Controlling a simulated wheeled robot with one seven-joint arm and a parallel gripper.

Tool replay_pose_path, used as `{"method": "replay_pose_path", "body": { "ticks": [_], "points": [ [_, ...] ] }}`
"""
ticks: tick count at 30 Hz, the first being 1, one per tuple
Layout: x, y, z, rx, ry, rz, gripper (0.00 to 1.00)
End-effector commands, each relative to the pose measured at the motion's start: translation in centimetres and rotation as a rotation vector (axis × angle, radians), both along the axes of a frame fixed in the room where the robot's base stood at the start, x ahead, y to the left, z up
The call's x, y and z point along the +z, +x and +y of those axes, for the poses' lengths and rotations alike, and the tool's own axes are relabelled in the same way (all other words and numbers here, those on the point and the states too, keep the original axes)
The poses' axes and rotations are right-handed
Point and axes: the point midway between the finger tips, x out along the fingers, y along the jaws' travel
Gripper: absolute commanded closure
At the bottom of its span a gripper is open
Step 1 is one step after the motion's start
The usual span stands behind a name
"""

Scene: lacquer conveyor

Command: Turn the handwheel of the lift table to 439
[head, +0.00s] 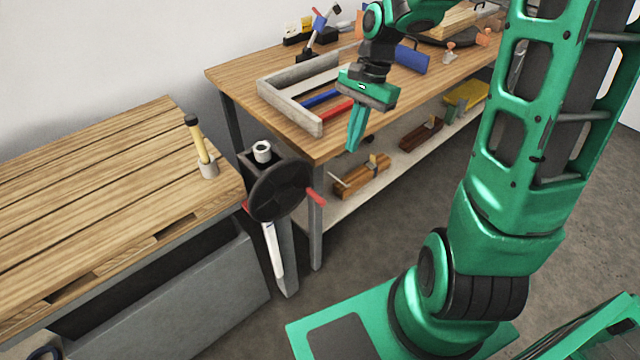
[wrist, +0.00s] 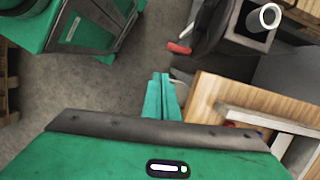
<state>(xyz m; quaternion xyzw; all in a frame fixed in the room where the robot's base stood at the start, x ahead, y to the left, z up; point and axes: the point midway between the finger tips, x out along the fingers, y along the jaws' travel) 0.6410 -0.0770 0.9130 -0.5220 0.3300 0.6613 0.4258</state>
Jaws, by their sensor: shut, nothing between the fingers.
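The handwheel (head: 279,192) is a dark disc on a grey post between the two wooden tables, with a red handle (head: 315,196) pointing right. A short light-grey cylinder (head: 262,151) stands on the post's top behind the wheel. No number or scale is readable. My gripper (head: 353,146) is shut and empty, in the air to the upper right of the wheel in the head view, apart from it. In the wrist view my gripper (wrist: 162,80) points down, and the red handle (wrist: 178,48) shows just beyond the fingertips.
The workbench (head: 310,148) behind my gripper carries a grey tray frame (head: 290,112) with blue and red bars. A slatted table (head: 90,185) at left holds a yellow-handled tool (head: 198,140) in a cup. Wooden planes (head: 362,180) lie on the low shelf.

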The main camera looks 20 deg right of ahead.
Motion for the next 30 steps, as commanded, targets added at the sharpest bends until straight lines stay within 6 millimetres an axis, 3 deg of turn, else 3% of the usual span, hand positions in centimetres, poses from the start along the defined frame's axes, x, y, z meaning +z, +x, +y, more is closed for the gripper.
{"method": "replay_pose_path", "body": {
  "ticks": [3, 9, 14, 30],
  "points": [
    [-1.0, 1.9, 1.7, -0.065, 0.052, 0.026, 1.0],
    [-1.8, 3.0, 3.0, -0.115, 0.09, 0.044, 1.0],
    [-3.3, 2.8, 3.6, -0.119, 0.091, 0.049, 1.0],
    [-12.3, 1.8, 6.5, -0.117, 0.091, 0.049, 1.0]
  ]
}}
